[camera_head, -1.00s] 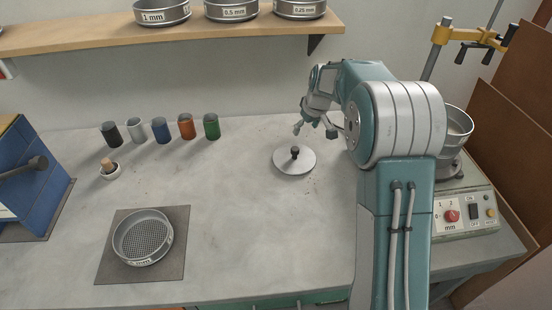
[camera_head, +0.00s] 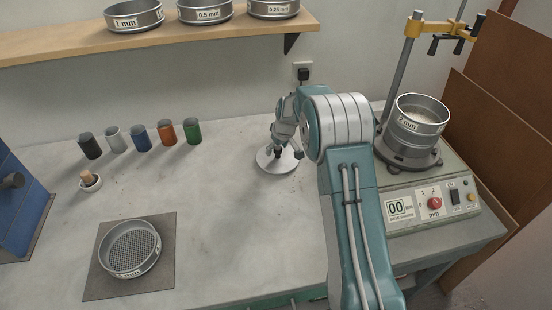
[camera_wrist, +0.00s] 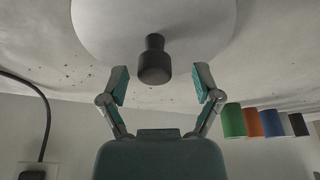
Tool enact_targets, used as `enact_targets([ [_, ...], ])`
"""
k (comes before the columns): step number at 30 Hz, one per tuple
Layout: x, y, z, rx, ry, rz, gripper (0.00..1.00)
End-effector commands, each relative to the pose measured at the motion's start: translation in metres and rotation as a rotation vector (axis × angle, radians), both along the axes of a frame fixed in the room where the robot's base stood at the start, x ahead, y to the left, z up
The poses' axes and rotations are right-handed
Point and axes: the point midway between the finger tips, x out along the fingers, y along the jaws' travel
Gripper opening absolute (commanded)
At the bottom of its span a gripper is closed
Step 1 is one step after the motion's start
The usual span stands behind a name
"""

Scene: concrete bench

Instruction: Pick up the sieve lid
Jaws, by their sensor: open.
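The sieve lid (camera_head: 264,164) is a pale round disc lying flat on the bench, partly hidden behind my gripper in the head view. In the wrist view the lid (camera_wrist: 110,25) fills the top, and its black knob (camera_wrist: 154,60) stands out in the middle. My gripper (camera_head: 285,153) is right over the lid. In the wrist view my gripper (camera_wrist: 160,75) is open, with one finger on each side of the knob and a gap to both. It holds nothing.
A sieve (camera_head: 130,250) lies on a dark mat (camera_head: 165,270) at the front left. The shaker (camera_head: 412,155) with a 2 mm sieve (camera_head: 420,118) stands at right. Bench around the lid is clear.

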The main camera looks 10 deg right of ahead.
Motion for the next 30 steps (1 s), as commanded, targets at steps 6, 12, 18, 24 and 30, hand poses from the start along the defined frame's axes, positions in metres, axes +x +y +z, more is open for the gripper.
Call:
enact_targets([
  [6,0.004,0.002,-0.011,-0.002,-0.003,-0.001,0.81],
  [12,0.004,0.003,-0.011,-0.003,-0.003,0.000,0.32],
  [18,0.004,0.003,-0.011,-0.003,-0.001,0.000,0.00],
  [24,0.004,0.002,-0.011,-0.002,-0.001,-0.001,0.00],
  [30,0.004,0.002,-0.001,-0.003,-0.001,0.000,0.00],
])
